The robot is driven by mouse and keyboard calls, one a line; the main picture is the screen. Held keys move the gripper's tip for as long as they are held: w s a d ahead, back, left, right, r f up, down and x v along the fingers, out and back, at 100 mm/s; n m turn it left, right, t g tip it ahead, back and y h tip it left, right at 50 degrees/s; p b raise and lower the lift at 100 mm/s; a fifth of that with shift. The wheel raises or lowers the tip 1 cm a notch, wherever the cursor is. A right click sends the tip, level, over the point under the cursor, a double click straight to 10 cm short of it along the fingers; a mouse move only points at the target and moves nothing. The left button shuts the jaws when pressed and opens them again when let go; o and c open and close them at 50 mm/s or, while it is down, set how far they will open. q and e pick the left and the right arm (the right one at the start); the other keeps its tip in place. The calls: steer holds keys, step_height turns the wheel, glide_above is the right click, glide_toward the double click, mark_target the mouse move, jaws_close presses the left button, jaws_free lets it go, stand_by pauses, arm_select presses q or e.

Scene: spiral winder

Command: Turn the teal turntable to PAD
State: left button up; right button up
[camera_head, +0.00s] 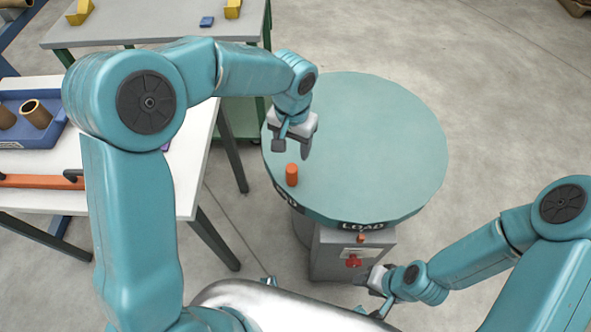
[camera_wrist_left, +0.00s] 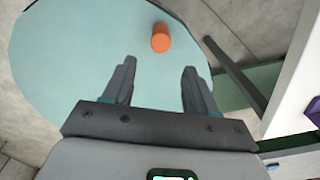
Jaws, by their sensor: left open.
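The teal turntable (camera_head: 375,140) is a round disc on a grey base. Its rim carries dark labels; one reads LOAD (camera_head: 363,225) at the front, and another at the front left is only partly legible. An orange peg (camera_head: 292,174) stands upright near the left front edge of the disc; it also shows in the left wrist view (camera_wrist_left: 161,37). My left gripper (camera_head: 292,148) is open and empty above the disc's left side, behind the peg and apart from it. My right gripper (camera_head: 378,290) is low beside the turntable base; its jaws are too small to read.
A grey box with a red knob (camera_head: 353,261) is under the disc's front. A white table (camera_head: 178,187) with a blue tray (camera_head: 50,133) and an orange bar (camera_head: 40,181) stands at left. A grey table (camera_head: 150,24) is behind. Floor at right is clear.

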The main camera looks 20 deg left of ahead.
mark_target(293, 175)
arm_select(q)
steer(key=f, duration=1.2)
steer(key=shift+s+f, duration=0.25)
steer(key=shift+f, duration=0.15)
steer(key=shift+w+f, duration=0.1)
steer(key=shift+f, duration=0.1)
jaws_close()
